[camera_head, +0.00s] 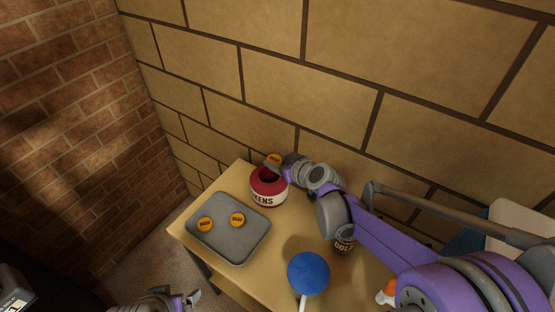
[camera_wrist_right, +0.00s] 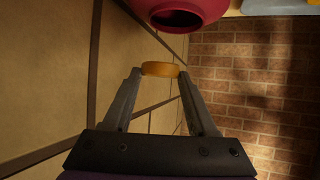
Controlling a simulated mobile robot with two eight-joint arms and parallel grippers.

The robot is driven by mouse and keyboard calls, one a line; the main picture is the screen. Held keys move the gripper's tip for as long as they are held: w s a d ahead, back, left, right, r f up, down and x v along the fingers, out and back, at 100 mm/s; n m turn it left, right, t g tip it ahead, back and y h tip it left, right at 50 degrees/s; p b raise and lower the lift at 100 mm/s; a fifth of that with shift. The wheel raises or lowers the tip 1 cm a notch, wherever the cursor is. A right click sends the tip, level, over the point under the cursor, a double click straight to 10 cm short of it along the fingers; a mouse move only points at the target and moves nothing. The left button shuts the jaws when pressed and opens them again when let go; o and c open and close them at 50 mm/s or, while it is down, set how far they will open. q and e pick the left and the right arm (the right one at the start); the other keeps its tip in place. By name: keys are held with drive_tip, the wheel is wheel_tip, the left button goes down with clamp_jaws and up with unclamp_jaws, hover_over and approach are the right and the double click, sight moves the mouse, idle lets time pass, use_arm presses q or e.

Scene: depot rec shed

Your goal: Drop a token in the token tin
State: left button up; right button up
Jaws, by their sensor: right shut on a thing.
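The token tin (camera_head: 268,196) is a round red pot with a cream band, partly reading "KENS", and a dark round opening on top. It stands on the table behind the grey tray. My right gripper (camera_head: 274,163) is shut on an orange-yellow token (camera_head: 275,158), held up near the tin's rim on the wall side. In the right wrist view the token (camera_wrist_right: 160,69) sits between the fingertips, apart from the red tin (camera_wrist_right: 178,12). Two more tokens (camera_head: 205,224) (camera_head: 237,219) lie on the tray. My left gripper (camera_head: 186,299) is low at the bottom edge, its jaw gap unclear.
The grey tray (camera_head: 229,251) is at the table's left end. An orange-and-white object (camera_head: 386,291) is beside my right arm. The block wall (camera_head: 330,80) rises close behind the table.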

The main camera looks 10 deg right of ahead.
drive_tip(key=shift+s+f+b, duration=0.1)
drive_tip(key=shift+f+b, duration=0.2)
drive_tip(key=shift+f, duration=0.25)
wheel_tip(320, 180, down, 4)
drive_tip(key=b, duration=0.3)
drive_tip(key=shift+f, duration=0.15)
drive_tip(key=o, duration=1.4)
drive_tip(key=p+v, duration=0.1)
drive_tip(key=v, duration=0.9)
drive_tip(key=shift+s+d+r, duration=0.15)
drive_tip(key=shift+s+r, duration=0.05)
drive_tip(key=shift+s, duration=0.05)
